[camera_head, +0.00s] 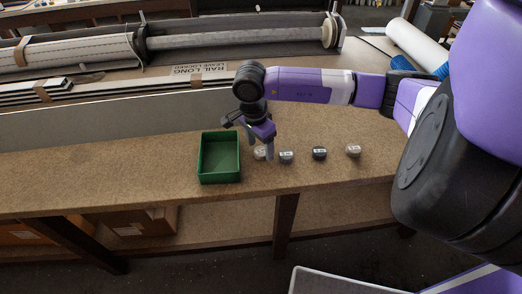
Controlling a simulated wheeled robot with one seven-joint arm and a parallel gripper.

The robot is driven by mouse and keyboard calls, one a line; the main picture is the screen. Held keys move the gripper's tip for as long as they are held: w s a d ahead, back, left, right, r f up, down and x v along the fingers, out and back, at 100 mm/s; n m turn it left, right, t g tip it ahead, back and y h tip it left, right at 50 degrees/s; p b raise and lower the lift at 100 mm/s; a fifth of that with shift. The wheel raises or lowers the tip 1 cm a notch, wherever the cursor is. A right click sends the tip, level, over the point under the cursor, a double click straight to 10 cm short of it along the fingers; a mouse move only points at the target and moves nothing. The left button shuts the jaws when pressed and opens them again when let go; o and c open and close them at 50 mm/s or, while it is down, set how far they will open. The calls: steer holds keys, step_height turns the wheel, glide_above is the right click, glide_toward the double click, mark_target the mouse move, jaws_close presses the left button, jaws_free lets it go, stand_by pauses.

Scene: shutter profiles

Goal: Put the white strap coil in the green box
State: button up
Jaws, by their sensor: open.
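The green box (204,172) stands open and looks empty on the bench. Several small labelled coils stand in a row to its right. The nearest one to the box is a pale coil (260,154), partly hidden by my gripper. Another pale coil (353,150) is at the right end of the row. Which of these two is the white strap coil, I cannot tell for sure. My gripper (260,150) points down, open, with its fingers at the pale coil next to the box. Whether the fingers touch it is not clear.
A grey coil (286,156) sits close to the right of my gripper, and a dark coil (319,153) farther right. Long shutter profiles (80,88) and a roller (240,38) lie behind. The bench (90,172) left of the box is clear.

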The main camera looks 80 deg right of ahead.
steer(key=shift+f, duration=0.65)
jaws_close()
steer(key=shift+r, duration=0.1)
